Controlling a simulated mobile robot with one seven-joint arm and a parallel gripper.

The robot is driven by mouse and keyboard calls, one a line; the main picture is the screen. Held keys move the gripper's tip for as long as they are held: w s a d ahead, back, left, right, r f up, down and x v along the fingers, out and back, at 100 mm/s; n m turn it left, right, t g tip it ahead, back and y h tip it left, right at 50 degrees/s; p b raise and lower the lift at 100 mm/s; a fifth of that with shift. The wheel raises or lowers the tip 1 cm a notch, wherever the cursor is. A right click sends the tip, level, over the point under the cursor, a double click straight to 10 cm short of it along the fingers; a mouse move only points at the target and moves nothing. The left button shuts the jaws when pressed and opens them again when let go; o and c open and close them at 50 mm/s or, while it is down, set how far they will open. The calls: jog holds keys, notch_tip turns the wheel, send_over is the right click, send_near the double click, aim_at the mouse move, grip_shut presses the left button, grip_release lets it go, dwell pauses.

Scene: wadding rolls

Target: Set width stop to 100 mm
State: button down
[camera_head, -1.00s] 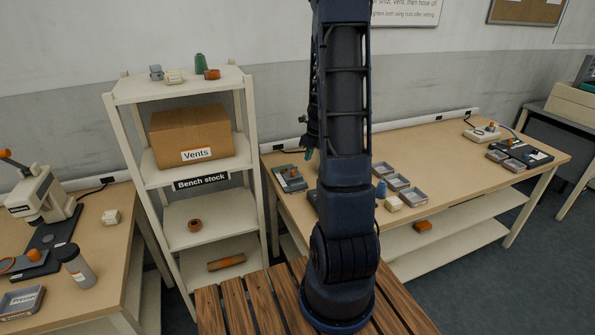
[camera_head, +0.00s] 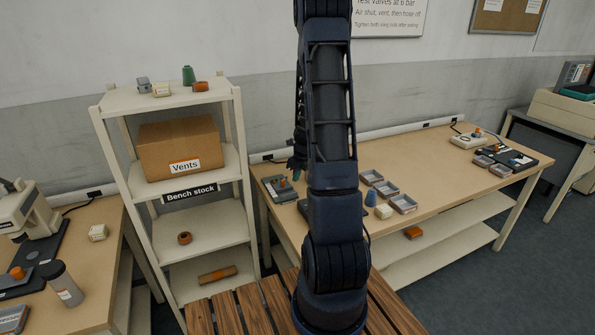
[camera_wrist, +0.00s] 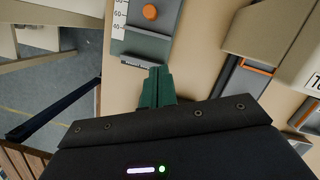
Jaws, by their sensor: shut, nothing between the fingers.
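The width stop is a grey slide plate (camera_wrist: 143,45) with a round orange knob (camera_wrist: 150,11) and a white numbered scale (camera_wrist: 118,20) along its left side, at the top of the wrist view. The scale is cut off by the frame edge, so I cannot read the stop's setting.
A beige block (camera_wrist: 268,35) and a dark rail with an orange mark lie right of my gripper. A shelf unit (camera_head: 185,207) stands to the left.

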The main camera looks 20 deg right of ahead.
aim_at(288, 187)
jog(key=x, duration=0.4)
jog(key=shift+f, duration=0.15)
jog(key=w, duration=0.1)
jog(key=w+a, duration=0.1)
jog(key=shift+w+a, duration=0.2)
jog(key=shift+w, duration=0.1)
jog(key=shift+w+a, duration=0.3)
jog(key=shift+w, duration=0.3)
